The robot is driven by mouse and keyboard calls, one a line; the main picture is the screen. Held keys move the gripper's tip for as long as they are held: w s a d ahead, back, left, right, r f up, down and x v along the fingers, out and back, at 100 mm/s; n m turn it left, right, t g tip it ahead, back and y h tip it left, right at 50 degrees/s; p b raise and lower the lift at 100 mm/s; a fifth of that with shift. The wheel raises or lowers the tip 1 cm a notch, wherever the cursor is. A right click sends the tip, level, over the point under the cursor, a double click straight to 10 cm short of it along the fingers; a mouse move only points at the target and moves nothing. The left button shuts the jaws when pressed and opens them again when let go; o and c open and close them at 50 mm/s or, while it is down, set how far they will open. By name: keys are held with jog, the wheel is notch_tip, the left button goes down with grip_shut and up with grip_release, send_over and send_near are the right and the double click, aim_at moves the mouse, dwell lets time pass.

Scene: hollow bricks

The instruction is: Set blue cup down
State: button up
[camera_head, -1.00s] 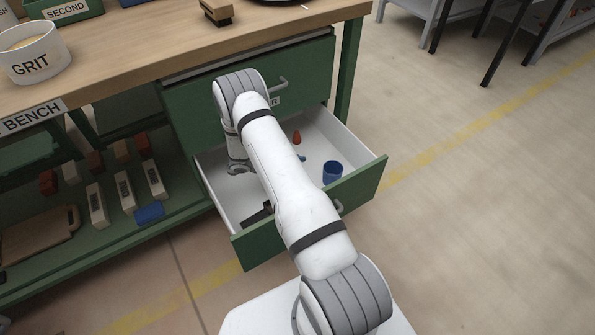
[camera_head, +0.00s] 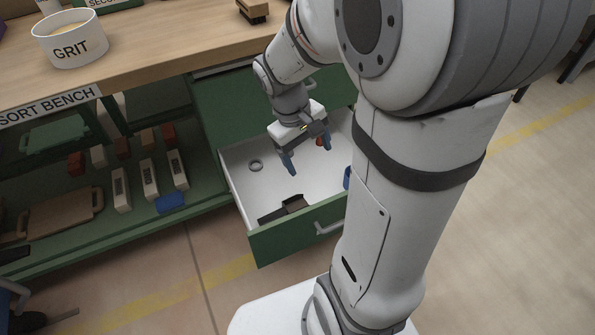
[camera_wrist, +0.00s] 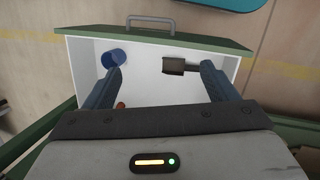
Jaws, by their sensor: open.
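The blue cup is in the open green drawer with a white inside (camera_head: 240,190). In the head view only a sliver of the cup (camera_head: 347,178) shows, the rest hidden behind my arm. In the wrist view the cup (camera_wrist: 113,57) is near the drawer's front left corner, just beyond the left fingertip. My gripper (camera_head: 308,162) is over the drawer, pointing down, with its blue-grey fingers apart and nothing between them. The wrist view also shows the fingers (camera_wrist: 163,70) wide apart. I cannot tell whether the left finger touches the cup.
The drawer also holds a dark brown tool (camera_head: 287,208), a grey ring (camera_head: 256,165) and a small orange-red piece (camera_head: 320,141). The wooden bench top (camera_head: 180,50) with a GRIT bowl (camera_head: 70,40) lies above. Bricks stand on the lower shelf at left.

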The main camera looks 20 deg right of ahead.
jog(key=s+a+r+m+t+y, duration=0.2)
jog(key=s+a+r, duration=0.1)
jog(key=s+a, duration=0.2)
jog(key=shift+s+a+r+m+t+y, duration=0.15)
jog(key=shift+s+r+m+t+y, duration=0.2)
jog(key=shift+s, duration=0.8)
dwell(0.4)
jog(key=shift+c, duration=0.5)
